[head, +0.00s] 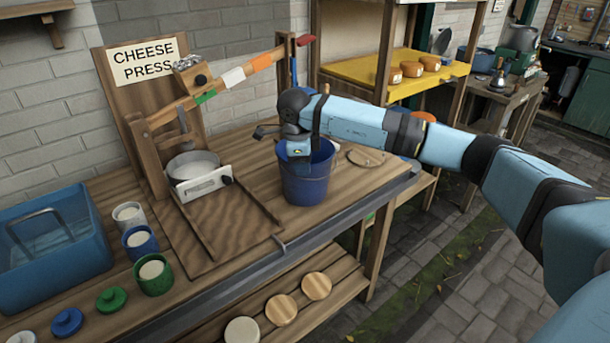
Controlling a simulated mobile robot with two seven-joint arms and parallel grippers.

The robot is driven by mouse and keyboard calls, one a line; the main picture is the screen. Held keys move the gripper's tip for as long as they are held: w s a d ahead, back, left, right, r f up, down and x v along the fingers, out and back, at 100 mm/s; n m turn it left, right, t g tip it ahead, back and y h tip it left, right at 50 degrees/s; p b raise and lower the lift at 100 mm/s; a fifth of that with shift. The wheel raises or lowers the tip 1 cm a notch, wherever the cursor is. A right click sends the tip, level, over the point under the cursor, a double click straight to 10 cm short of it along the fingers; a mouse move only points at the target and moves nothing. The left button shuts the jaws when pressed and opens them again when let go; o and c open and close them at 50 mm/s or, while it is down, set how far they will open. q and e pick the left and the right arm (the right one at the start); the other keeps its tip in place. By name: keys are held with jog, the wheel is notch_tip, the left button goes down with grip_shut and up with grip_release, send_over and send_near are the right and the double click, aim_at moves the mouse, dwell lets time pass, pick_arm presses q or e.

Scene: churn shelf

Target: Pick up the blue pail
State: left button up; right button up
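The blue pail (306,186) stands upright on the wooden workbench, right of the cheese press. My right arm reaches in from the right, and my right gripper (299,156) is at the pail's top, overlapping its rim and opening. The wrist hides part of the rim. The fingertips are not clear, so I cannot tell whether they are open or shut, or whether they touch the pail. My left gripper is not in view.
The cheese press (160,140) with its lever stands left of the pail. A blue crate (50,265) and several small pots sit at the bench's left. A round wooden disc (366,157) lies right of the pail. A yellow shelf (365,72) stands behind.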

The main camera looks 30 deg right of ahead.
aim_at(305, 179)
jog(key=f, duration=0.3)
jog(key=shift+d+f, duration=0.3)
jog(key=shift+f, duration=0.1)
jog(key=shift+s, duration=0.1)
grip_shut()
jog(key=shift+r, duration=0.1)
dwell(0.8)
